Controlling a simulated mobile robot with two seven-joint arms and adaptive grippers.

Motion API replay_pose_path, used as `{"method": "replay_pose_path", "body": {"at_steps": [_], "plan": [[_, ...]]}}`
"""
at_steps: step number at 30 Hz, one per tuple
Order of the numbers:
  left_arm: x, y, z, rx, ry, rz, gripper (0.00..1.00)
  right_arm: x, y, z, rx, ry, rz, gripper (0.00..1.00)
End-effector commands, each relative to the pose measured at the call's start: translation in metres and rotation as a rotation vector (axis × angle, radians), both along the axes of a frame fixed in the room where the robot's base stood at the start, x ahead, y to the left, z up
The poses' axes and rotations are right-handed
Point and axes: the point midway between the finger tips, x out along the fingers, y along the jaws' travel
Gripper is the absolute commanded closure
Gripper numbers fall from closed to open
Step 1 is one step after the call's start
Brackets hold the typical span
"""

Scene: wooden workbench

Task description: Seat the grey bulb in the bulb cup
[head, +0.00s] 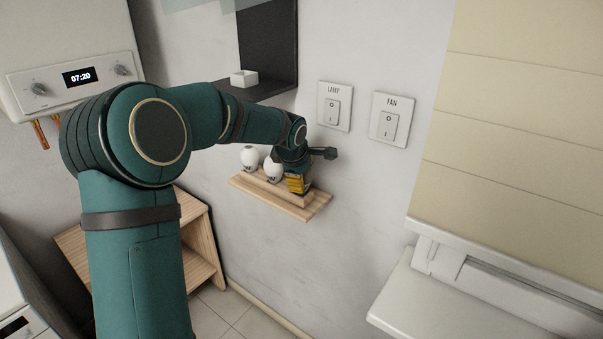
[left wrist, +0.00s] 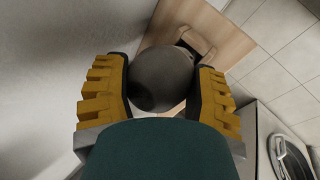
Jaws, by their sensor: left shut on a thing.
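The grey bulb (left wrist: 158,80) sits between the yellow-padded fingers of my left gripper (left wrist: 163,88) in the left wrist view. The pads press on it from both sides. In the head view my left gripper (head: 298,185) is at the right end of a small wooden wall shelf (head: 314,206), fingers down, and the grey bulb cannot be made out there. Two white bulbs (head: 250,157) (head: 273,168) stand on the shelf to the left of the gripper. I cannot make out the bulb cup in either view. My right gripper is not in view.
LAMP (head: 334,107) and FAN (head: 393,120) switches are on the wall close above and right of the gripper. A wooden cabinet (head: 201,247) stands below left. A dark niche (head: 268,45) with a white box (head: 244,77) is above. A white ledge (head: 440,305) is at right.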

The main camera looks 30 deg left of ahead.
Motion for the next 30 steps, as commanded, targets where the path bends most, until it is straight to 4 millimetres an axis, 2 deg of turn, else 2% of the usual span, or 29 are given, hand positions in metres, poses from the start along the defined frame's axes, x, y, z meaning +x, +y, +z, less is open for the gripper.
{"method": "replay_pose_path", "body": {"at_steps": [11,12,14,24,30], "plan": [[0.0,0.0,-0.005,0.0,0.0,0.0,0.75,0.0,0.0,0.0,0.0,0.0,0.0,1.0],[0.0,0.0,-0.005,-0.001,-0.001,-0.001,0.3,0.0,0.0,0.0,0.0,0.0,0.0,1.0],[0.0,0.0,-0.005,0.0,-0.001,0.0,0.09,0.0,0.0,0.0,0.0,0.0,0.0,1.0],[0.0,0.0,-0.004,0.0,-0.001,0.0,0.08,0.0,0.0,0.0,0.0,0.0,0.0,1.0],[-0.01,-0.002,0.013,0.0,-0.004,0.0,0.08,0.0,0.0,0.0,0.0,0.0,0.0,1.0]]}}
